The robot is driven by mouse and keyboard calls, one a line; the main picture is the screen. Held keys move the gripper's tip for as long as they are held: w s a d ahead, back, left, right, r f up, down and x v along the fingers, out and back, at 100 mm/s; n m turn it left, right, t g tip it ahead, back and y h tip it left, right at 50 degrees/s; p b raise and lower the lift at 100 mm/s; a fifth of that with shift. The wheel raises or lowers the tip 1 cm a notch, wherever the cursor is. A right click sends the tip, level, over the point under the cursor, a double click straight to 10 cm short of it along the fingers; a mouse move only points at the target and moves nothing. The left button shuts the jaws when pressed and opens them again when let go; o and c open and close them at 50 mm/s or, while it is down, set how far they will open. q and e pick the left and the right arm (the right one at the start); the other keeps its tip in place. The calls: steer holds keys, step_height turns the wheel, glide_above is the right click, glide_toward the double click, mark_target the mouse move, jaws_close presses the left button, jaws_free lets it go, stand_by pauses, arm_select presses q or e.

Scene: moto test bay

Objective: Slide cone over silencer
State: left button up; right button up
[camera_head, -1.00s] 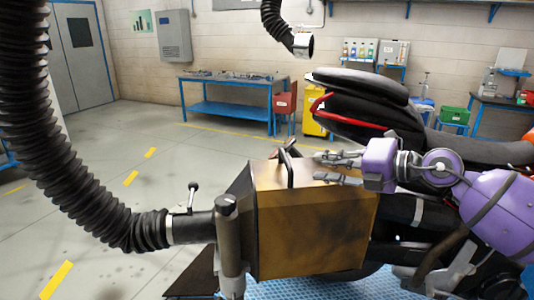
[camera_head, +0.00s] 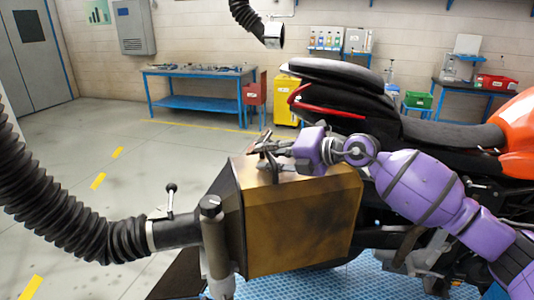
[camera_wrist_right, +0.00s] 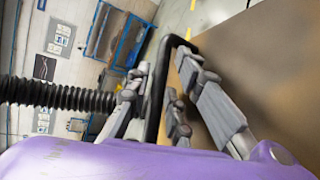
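The cone is a boxy, brown-gold hood (camera_head: 305,225) with a dark tapered end on a black corrugated hose (camera_head: 75,225). It stands in front of the motorcycle's rear in the head view, and its brown face (camera_wrist_right: 265,70) fills the right of the right wrist view. My right gripper (camera_head: 268,155) is at the cone's top. Its fingers lie on both sides of the black handle (camera_wrist_right: 158,90); whether they press on it is unclear. I cannot make out the silencer; the cone hides that area. My left gripper is out of view.
The motorcycle (camera_head: 335,98) has a black seat and orange tank and stands on a blue grid platform (camera_head: 370,278). A grey post (camera_head: 214,245) stands against the cone's left end. A blue workbench (camera_head: 200,88) and a yellow cabinet (camera_head: 287,100) are behind. Floor at left is clear.

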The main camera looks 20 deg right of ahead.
steer(key=shift+w+a, duration=0.1)
steer(key=shift+c, duration=0.6)
jaws_close()
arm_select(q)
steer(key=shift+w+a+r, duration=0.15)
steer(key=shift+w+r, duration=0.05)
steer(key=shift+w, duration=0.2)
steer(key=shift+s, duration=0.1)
